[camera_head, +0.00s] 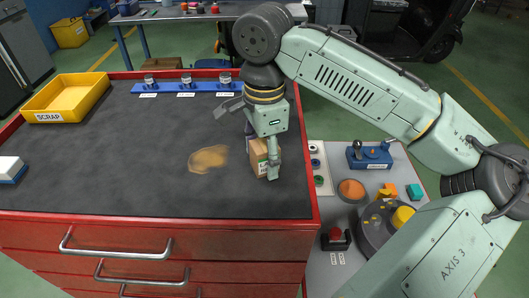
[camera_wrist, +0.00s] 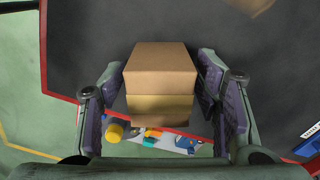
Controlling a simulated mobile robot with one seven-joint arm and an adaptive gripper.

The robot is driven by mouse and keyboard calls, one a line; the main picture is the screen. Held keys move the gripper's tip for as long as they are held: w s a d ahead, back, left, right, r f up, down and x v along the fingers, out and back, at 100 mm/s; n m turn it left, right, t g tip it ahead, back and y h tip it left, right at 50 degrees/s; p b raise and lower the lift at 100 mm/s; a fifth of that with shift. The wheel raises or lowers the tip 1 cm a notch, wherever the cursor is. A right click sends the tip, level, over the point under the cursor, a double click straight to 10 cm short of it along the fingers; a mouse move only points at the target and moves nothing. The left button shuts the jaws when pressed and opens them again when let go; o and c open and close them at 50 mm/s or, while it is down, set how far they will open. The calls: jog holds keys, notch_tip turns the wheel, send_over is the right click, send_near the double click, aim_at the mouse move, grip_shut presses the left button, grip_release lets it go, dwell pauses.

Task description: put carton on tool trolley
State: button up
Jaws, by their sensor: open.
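The carton (camera_head: 259,157) is a small brown box on the dark top of the red tool trolley (camera_head: 110,170), near its right edge. It also shows in the wrist view (camera_wrist: 162,75), between my two fingers. My gripper (camera_head: 262,165) points down over the carton with a finger on either side. The gripper partly hides the carton in the head view.
A yellow scrap tray (camera_head: 66,97) sits at the trolley's back left. A blue rail (camera_head: 187,87) with several metal pieces runs along the back. A brown stain (camera_head: 209,158) lies left of the carton. A grey side table (camera_head: 335,190) with controls and coloured blocks stands right of the trolley.

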aim_at(264, 144)
notch_tip(264, 144, up, 12)
jog(key=shift+f+b, duration=0.2)
jog(key=shift+b, duration=0.3)
jog(key=shift+r, duration=0.4)
jog(key=shift+a+f, duration=0.1)
